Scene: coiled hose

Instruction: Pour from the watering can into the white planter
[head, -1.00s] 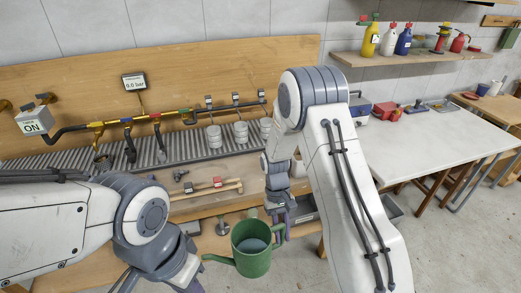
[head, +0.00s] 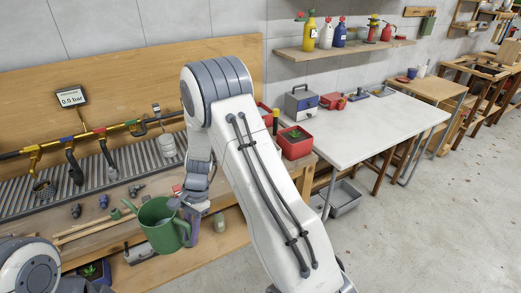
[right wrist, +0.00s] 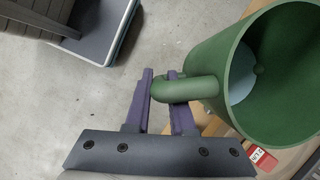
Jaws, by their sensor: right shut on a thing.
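The green watering can (head: 163,226) is in my right gripper (head: 186,203), near the bench's front edge in the head view. In the right wrist view, the two purple fingers (right wrist: 160,88) are shut on the handle of the can (right wrist: 222,70). A pale blue-grey surface shows inside the can, which looks like water. The can looks roughly upright in the head view. I cannot make out a white planter in either current view. My left gripper is out of view; only part of my left arm shows at the lower left.
A red planter with a small plant (head: 294,142) stands at the bench's right end, behind my right arm. A blue planter with a plant (head: 97,273) is low at left. A white table (head: 375,130) stands to the right. The floor at right is mostly open.

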